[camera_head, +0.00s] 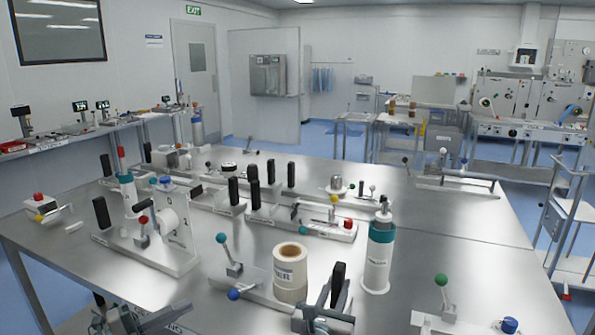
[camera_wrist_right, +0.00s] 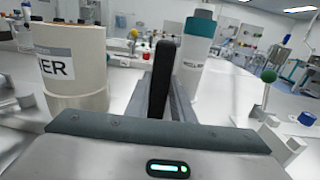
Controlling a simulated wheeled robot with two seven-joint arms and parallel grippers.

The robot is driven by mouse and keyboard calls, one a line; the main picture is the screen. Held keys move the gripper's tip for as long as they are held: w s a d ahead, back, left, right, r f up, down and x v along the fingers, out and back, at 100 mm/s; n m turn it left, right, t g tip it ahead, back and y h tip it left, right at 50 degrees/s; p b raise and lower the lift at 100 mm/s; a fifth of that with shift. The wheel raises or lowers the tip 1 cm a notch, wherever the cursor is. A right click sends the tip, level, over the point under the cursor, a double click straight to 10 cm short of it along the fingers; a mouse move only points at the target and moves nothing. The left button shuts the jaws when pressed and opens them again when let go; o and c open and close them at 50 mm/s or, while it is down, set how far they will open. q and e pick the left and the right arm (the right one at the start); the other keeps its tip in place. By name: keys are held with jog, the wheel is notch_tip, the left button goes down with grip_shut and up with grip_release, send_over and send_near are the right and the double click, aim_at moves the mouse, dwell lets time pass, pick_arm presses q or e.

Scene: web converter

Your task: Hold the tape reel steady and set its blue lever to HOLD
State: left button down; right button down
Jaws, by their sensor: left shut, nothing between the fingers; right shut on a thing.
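The tape reel (camera_head: 290,272) is a cream roll with a brown core and a dark-lettered label, upright on a grey base plate (camera_head: 205,281). It also shows at left in the right wrist view (camera_wrist_right: 72,68). A blue-knobbed lever (camera_head: 234,295) lies low at the base's front left. A teal-knobbed lever (camera_head: 222,239) stands upright behind it. My right gripper (camera_head: 326,304) is shut on a black upright handle (camera_head: 339,278) just right of the reel; the handle is central in the right wrist view (camera_wrist_right: 160,80). My left gripper (camera_head: 128,318) is shut and empty at the lower left, apart from the reel.
A white bottle with a teal top (camera_head: 379,252) stands close right of the black handle. A green-knobbed lever (camera_head: 442,281) and a blue knob (camera_head: 510,325) are at right. Several fixtures with black handles fill the table's left and middle.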

jog(key=shift+f, duration=0.15)
jog(key=c, duration=1.5)
grip_release()
jog(key=shift+o, duration=0.2)
jog(key=shift+w, duration=0.1)
jog(key=shift+v, duration=3.75)
